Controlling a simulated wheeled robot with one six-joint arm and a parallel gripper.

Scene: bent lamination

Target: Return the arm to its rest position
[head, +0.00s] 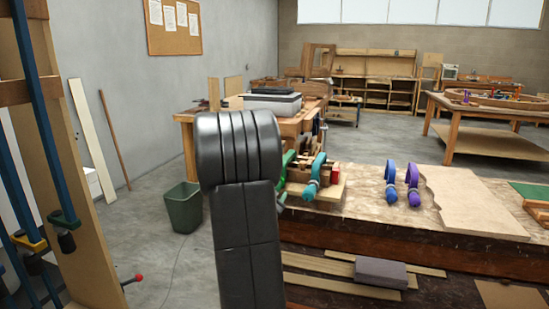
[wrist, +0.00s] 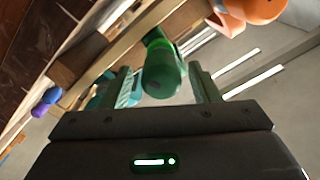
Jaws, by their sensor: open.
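My gripper (wrist: 163,78) is open in the wrist view, with one finger on each side of a green clamp handle (wrist: 160,72). The handle shows in the gap with space on both sides; I cannot tell how deep between the fingers it lies. In the head view my black arm stands upright in the middle and hides the gripper. Just right of the arm, a green clamp (head: 288,159) and a teal clamp (head: 316,172) sit on a wooden lamination form (head: 325,190) on the bench. The arm hides part of the green clamp.
A blue clamp (head: 391,184) and a purple clamp (head: 412,185) stand on the workbench (head: 365,207) beside a pale board (head: 470,203). A green bin (head: 184,208) stands on the floor left of my arm. A clamp rack (head: 50,150) is at far left. An orange part (wrist: 254,10) shows at the wrist view's top.

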